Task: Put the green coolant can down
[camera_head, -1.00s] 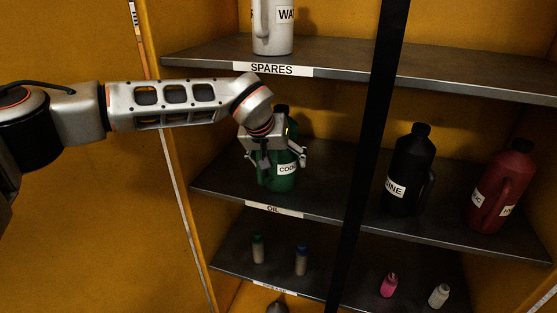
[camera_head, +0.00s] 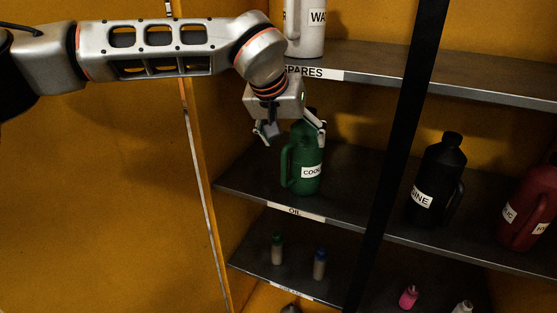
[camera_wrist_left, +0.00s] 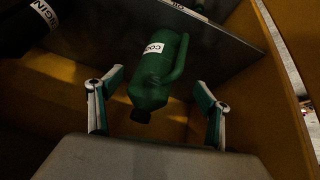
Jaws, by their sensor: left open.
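The green coolant can (camera_head: 303,165) stands upright on the middle shelf (camera_head: 350,205), labelled OIL on its front edge, toward the shelf's left end. My left gripper (camera_head: 291,133) is open above and in front of the can, at the height of its top. In the left wrist view the can (camera_wrist_left: 158,70) shows between and beyond the two spread fingers (camera_wrist_left: 157,112), apart from both. The can's cap is partly hidden behind the gripper in the head view. My right gripper is not in view.
A black engine oil can (camera_head: 437,180) and a red can (camera_head: 527,212) stand right of a dark upright post (camera_head: 392,130). A white can (camera_head: 305,30) stands on the SPARES shelf above. Small bottles (camera_head: 319,263) stand below. The cabinet's left wall is close.

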